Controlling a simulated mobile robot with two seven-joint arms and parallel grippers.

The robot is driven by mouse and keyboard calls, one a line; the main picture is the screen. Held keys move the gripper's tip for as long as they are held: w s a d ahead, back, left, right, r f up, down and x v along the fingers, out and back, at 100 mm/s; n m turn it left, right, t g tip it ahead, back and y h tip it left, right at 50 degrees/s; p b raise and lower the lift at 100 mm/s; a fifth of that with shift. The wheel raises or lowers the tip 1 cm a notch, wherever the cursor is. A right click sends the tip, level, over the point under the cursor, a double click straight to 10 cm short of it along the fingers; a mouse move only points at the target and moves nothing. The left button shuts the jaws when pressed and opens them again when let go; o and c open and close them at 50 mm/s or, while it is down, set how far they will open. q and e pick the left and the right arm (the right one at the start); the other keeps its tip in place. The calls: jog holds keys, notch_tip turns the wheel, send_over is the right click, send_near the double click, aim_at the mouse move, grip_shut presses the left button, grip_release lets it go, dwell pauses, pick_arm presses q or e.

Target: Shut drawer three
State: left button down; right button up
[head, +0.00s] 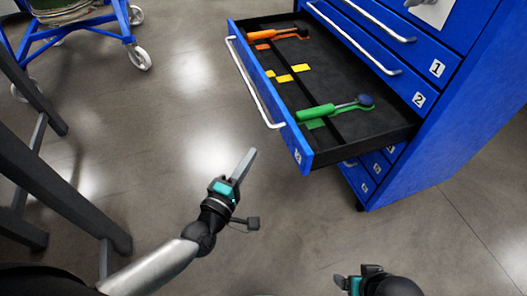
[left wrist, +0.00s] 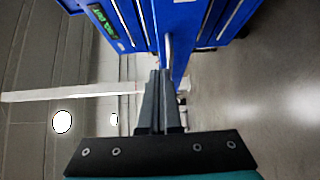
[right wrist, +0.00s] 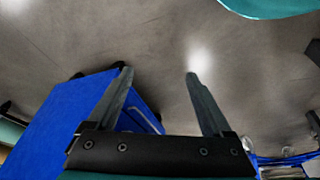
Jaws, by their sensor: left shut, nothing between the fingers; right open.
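The open drawer (head: 300,152) juts out to the left from the blue cabinet (head: 450,130), below the drawers marked 1 and 2. The label on its own front is too small to read surely. A silver bar handle (head: 250,85) runs along its front. Inside lie an orange-handled tool (head: 275,34) and a green-handled tool (head: 330,109). My left gripper (head: 245,160) is shut and empty, to the left of the drawer front and below the handle in the picture. In the left wrist view its fingers (left wrist: 158,75) point at the blue cabinet. My right gripper (right wrist: 158,75) is open and empty.
A blue wheeled stand (head: 75,35) is at the upper left. Dark beams (head: 60,180) stand at the left edge. Smaller drawers (head: 375,165) sit shut below the open one. The grey floor between the beams and the drawer is clear.

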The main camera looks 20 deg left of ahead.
pick_arm(q)
jog(key=w+d, duration=0.1)
jog(key=w, duration=0.2)
jog(key=w+d+b, duration=0.1)
jog(key=w, duration=0.2)
jog(key=w+d+b, duration=0.1)
jog(key=w+d, duration=0.1)
jog(key=w, duration=0.2)
jog(key=shift+w, duration=0.1)
jog(key=shift+w+d, duration=0.3)
jog(key=shift+d, duration=0.2)
pick_arm(e)
jog(key=shift+t, duration=0.4)
jog(key=shift+w+r, duration=0.2)
jog(key=shift+r, duration=2.55)
jog(key=shift+d, duration=0.1)
